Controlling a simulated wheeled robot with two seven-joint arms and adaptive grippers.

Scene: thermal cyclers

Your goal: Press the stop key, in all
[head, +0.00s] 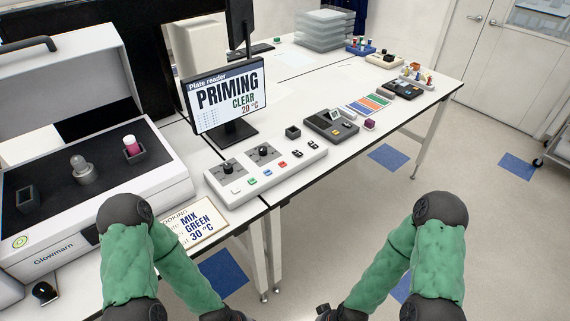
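A white control panel (268,173) lies on the bench in front of the monitor. It carries two black dials, a left dial (228,167) and a right dial (264,150). Along its front is a row of small keys: a white key, a green key (252,182), a blue key (267,173) and a red key (283,166). Two black switches (313,146) sit at its right end. Any key labels are too small to read, so I cannot tell which is stop. Both my arms hang low in front of the bench; their grippers are out of view.
The monitor (228,98) reads "Plate reader PRIMING CLEAR 20 °C". A card (197,222) partly behind my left arm reads "MIX GREEN 30 °C". A white Glowmarn instrument (110,205) stands open at left. A grey device (331,125) sits right of the panel.

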